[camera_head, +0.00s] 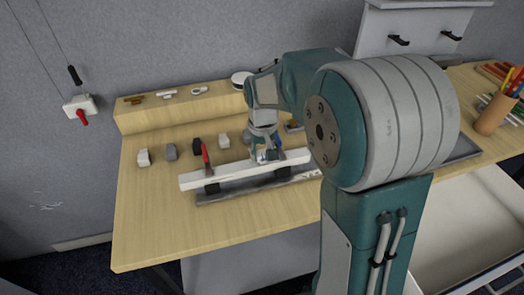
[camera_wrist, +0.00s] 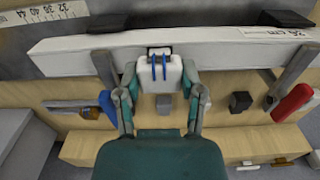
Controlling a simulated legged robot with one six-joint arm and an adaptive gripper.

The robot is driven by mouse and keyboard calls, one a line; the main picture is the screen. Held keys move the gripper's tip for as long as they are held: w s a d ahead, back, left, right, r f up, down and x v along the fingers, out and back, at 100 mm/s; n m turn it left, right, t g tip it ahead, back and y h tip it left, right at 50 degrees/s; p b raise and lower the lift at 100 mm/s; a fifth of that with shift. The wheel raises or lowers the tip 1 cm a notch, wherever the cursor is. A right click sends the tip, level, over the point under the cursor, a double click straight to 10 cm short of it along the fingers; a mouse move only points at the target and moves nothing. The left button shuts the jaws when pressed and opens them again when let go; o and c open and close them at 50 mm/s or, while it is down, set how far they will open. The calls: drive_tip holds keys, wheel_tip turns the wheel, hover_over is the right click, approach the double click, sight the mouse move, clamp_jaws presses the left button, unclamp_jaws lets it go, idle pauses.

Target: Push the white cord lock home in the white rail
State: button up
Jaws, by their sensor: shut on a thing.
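The white rail (camera_head: 225,176) lies lengthwise on dark supports over a grey base on the table. It crosses the wrist view (camera_wrist: 230,52) from left to right. The white cord lock (camera_wrist: 170,75), with two blue strips and a dark part at its far end, sits at the rail's near side, partly within its outline. How deep it is seated I cannot tell. My gripper (camera_wrist: 158,80) is shut on the cord lock, one finger on each side. In the head view my gripper (camera_head: 266,152) is at the rail, and the arm covers the rail's right end.
A red-handled clamp (camera_head: 206,157) stands at the rail and also shows in the wrist view (camera_wrist: 291,103). Small blocks, including a white one (camera_head: 144,157) and a grey one (camera_head: 171,152), stand behind the rail. A wooden ledge (camera_head: 180,112) runs behind. The table's front left is clear.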

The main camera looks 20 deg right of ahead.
sight(262, 152)
drive_tip(key=shift+f, duration=0.55)
drive_tip(key=o, duration=1.2)
wheel_tip(262, 152, up, 12)
drive_tip(key=shift+f, duration=0.1)
drive_tip(key=s+t, duration=0.2)
drive_tip(key=s, duration=0.5)
drive_tip(key=s+t, duration=0.1)
drive_tip(key=s, duration=0.6)
drive_tip(key=s+r+t, duration=0.1)
drive_tip(key=s+t, duration=0.1)
drive_tip(key=s, duration=0.5)
drive_tip(key=shift+t, duration=0.3)
